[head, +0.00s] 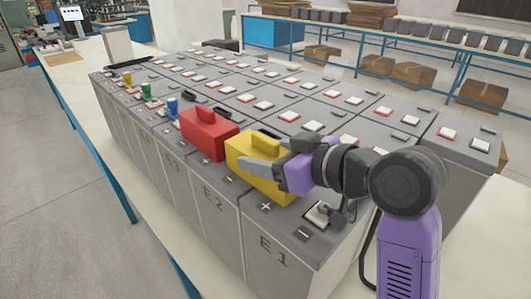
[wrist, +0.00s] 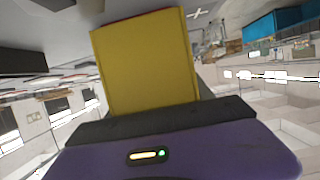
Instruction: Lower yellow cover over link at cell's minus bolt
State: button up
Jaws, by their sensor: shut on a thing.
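A yellow cover (head: 246,156) with a raised handle is over the top of the front cells, beside the red cover. My gripper (head: 268,172) is at the yellow cover, with its grey finger along the cover's near side. In the wrist view the yellow cover (wrist: 146,62) fills the space in front of my gripper. The cell marked E1 (head: 273,248) is at the front corner. A bolt with a pale square pad (head: 319,214) shows on its top near the minus mark. The link under the yellow cover is hidden. I cannot tell whether the cover touches the cells.
A red cover (head: 208,132) stands just left of the yellow one. Small blue (head: 172,106), green (head: 146,90) and yellow (head: 127,78) pieces stand farther along the row. Several grey cells with red-edged pads fill the bench. Its pale near edge (head: 95,130) is clear.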

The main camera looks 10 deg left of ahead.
jog(key=o, duration=1.5)
jog(key=shift+c, duration=0.2)
